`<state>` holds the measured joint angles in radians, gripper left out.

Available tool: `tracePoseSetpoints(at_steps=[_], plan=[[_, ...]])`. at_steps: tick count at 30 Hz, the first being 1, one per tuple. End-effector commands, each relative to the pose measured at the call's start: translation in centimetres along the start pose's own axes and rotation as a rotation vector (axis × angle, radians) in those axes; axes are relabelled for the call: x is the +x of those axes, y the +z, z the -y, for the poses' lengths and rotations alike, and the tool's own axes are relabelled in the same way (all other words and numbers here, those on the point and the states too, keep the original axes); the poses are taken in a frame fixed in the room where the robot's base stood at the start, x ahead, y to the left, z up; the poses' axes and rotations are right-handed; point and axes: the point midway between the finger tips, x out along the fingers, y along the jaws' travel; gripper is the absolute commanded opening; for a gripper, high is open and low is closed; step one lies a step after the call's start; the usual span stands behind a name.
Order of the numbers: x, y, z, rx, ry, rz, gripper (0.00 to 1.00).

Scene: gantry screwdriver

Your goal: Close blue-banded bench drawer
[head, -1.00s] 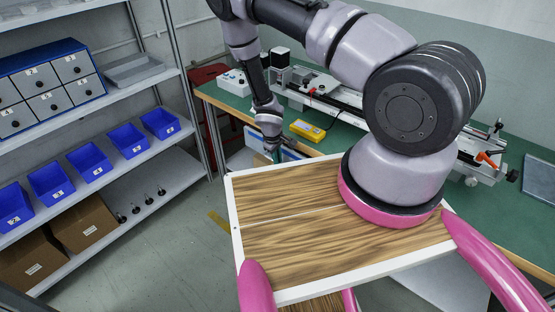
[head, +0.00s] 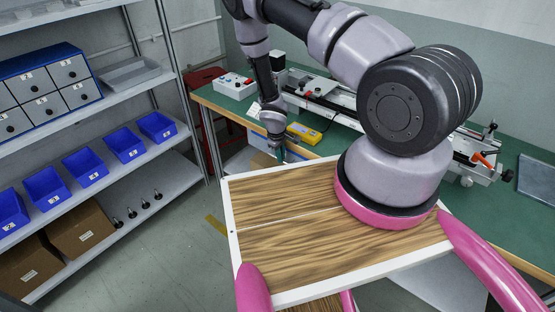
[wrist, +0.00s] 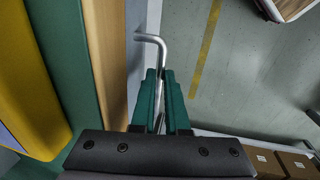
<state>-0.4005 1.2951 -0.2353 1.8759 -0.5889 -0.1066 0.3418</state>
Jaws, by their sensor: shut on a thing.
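My gripper (head: 279,152) is at the front edge of the workbench in the head view, where it is small and partly covered by my own arm. In the wrist view its green fingers (wrist: 161,100) are shut on a bent metal drawer handle (wrist: 151,38). The handle stands out from a pale drawer front (wrist: 136,65) below the wooden bench edge. A bit of the blue-banded drawer (head: 259,142) shows beside the gripper in the head view. My tray-topped body hides most of the drawer, and I cannot tell how far it is open.
The green workbench (head: 510,188) carries a yellow meter (head: 304,133) and a rail device. A shelf rack (head: 165,190) with blue bins and cardboard boxes stands at the left. Clear floor (head: 165,255) lies between the rack and the bench.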

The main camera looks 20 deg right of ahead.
Motion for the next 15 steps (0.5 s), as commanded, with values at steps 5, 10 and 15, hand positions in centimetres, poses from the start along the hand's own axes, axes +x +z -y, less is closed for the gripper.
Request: tracePoseSetpoints(at_steps=[5,10,15], plan=[[0.0,0.02,-0.55,0.004,0.007,0.0,0.0],[0.0,0.02,-0.58,0.004,0.008,0.0,0.42],[0.0,0.03,-0.55,0.004,0.008,0.0,0.42]])
